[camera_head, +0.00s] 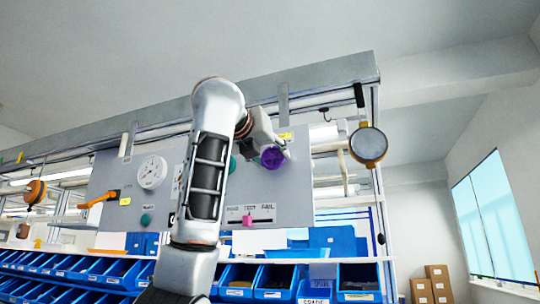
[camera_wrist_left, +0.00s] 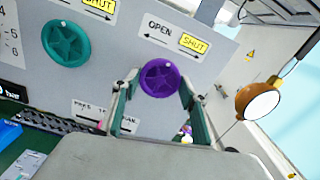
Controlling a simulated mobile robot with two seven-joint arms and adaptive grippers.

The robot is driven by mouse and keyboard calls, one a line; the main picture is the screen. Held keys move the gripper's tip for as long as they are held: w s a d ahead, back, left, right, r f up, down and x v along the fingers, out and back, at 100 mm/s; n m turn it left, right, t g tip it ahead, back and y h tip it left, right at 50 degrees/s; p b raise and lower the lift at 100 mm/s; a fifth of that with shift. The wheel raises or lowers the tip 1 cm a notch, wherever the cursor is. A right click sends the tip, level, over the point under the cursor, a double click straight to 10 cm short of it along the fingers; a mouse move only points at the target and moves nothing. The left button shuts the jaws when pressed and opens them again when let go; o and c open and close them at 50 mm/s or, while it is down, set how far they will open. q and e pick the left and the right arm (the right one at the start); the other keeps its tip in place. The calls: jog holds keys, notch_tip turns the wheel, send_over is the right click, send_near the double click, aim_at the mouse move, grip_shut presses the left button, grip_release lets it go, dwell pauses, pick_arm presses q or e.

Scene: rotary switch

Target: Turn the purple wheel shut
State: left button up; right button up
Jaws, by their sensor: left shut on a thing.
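The purple wheel (camera_head: 272,157) is on the grey panel (camera_head: 290,200), towards its right side. In the left wrist view the purple wheel (camera_wrist_left: 160,78) sits under a label (camera_wrist_left: 176,37) reading OPEN and SHUT, with an arrow pointing left beside OPEN. My left gripper (camera_wrist_left: 158,84) has its two fingers on either side of the wheel and is shut on its rim. In the head view my left arm reaches up to the panel, and the gripper (camera_head: 268,150) is partly hidden behind the wrist. My right gripper is not in view.
A green wheel (camera_wrist_left: 66,43) is left of the purple one. A gauge (camera_head: 152,172), an orange handle (camera_head: 99,199) and a pink knob (camera_head: 247,220) are on the panel. A round orange-rimmed device (camera_head: 368,145) hangs at the right. Blue bins (camera_head: 272,281) line the shelf below.

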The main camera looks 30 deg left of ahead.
pick_arm(q)
jog(key=shift+f, duration=0.1)
jog(key=o, duration=1.1)
jog(key=shift+c, duration=0.2)
jog(key=shift+v, duration=6)
